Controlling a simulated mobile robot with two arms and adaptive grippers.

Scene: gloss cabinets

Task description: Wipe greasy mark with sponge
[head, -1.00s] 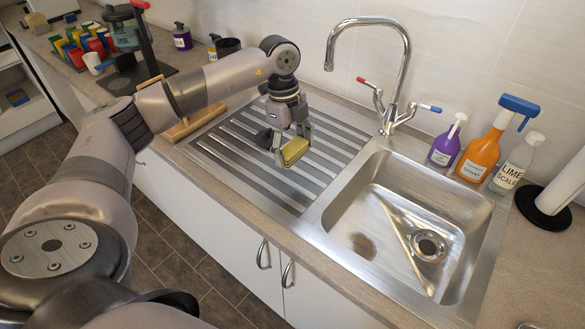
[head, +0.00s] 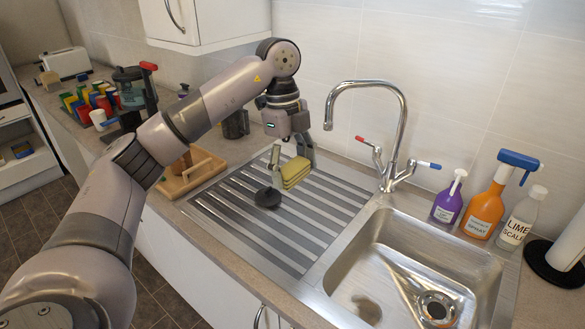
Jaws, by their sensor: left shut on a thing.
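My left gripper (head: 291,160) is shut on a yellow sponge (head: 296,174) and holds it above the ribbed metal drainer (head: 318,218). A brownish greasy mark (head: 368,309) shows on the bottom of the steel sink (head: 400,242), at its left near the lower picture edge. The sponge is well up and left of the mark, apart from it. My right gripper is not in view.
A round black object (head: 267,197) lies on the drainer below the sponge. The tap (head: 398,130) stands behind the sink. A purple bottle (head: 447,203), an orange spray bottle (head: 485,208) and a lime scale bottle (head: 517,222) stand behind right. A wooden tray (head: 190,173) lies left.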

